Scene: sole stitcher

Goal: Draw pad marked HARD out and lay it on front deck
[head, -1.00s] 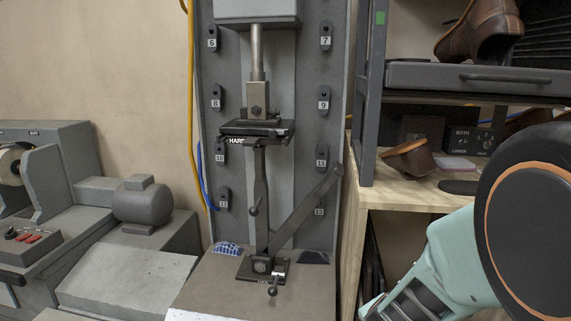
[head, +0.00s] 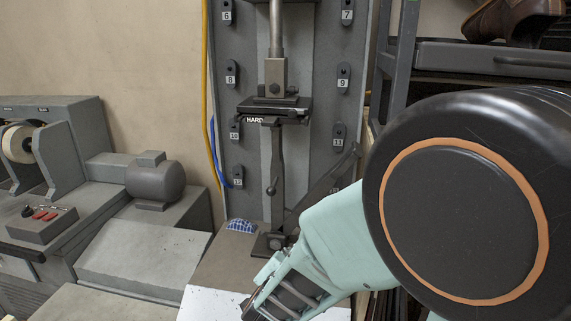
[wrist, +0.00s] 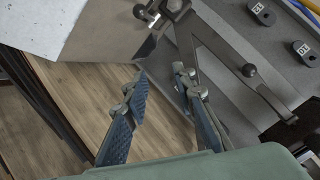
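The pad marked HARD (head: 255,120) is a thin dark slab with a white label. It lies level on the post of the press, under the steel ram block. The front deck (head: 222,258) is the flat grey-brown surface at the press foot; it also shows at the upper left of the wrist view (wrist: 105,32). My gripper (head: 262,286) is low in front of the press, below the pad and apart from it. In the wrist view my gripper (wrist: 163,74) has its fingers spread with nothing between them. I cannot make out the pad's label in the wrist view.
A small blue checked item (head: 241,226) lies on the deck near the post foot. A slanted brace (head: 320,185) and a lever knob (head: 271,190) stand beside the post. Numbered pegs line the back panel. A shelf rack (head: 490,60) is at the right, a grinder (head: 155,180) at the left.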

